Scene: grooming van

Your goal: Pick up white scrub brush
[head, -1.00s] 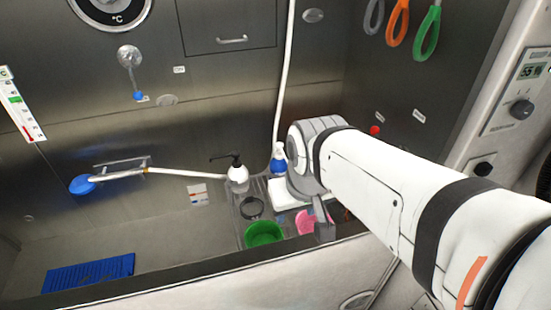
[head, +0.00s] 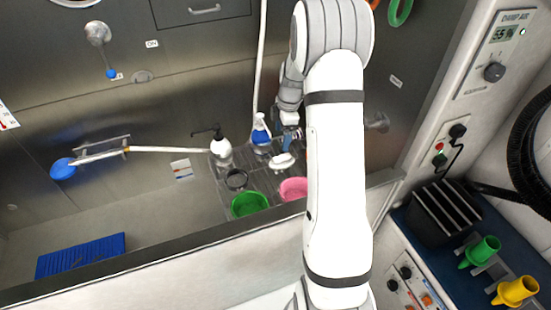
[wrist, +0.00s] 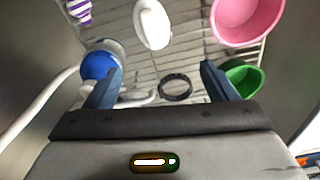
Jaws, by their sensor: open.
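The white scrub brush (head: 283,162), a small white oval, lies on the wire rack in the sink area. In the wrist view it is the white oval (wrist: 152,24) near the top centre, ahead of my fingers and apart from them. My gripper (head: 288,138) is just above and behind it in the head view, partly hidden by my arm. In the wrist view my gripper (wrist: 160,84) has its two dark blue fingers spread, with nothing held between them.
A pink bowl (wrist: 247,18), green bowl (wrist: 243,80) and black ring (wrist: 175,87) are near the brush. A blue-and-white bottle (head: 260,133) and white pump bottle (head: 221,150) stand to its left. A striped purple item (wrist: 79,10) lies at the wrist view's upper left.

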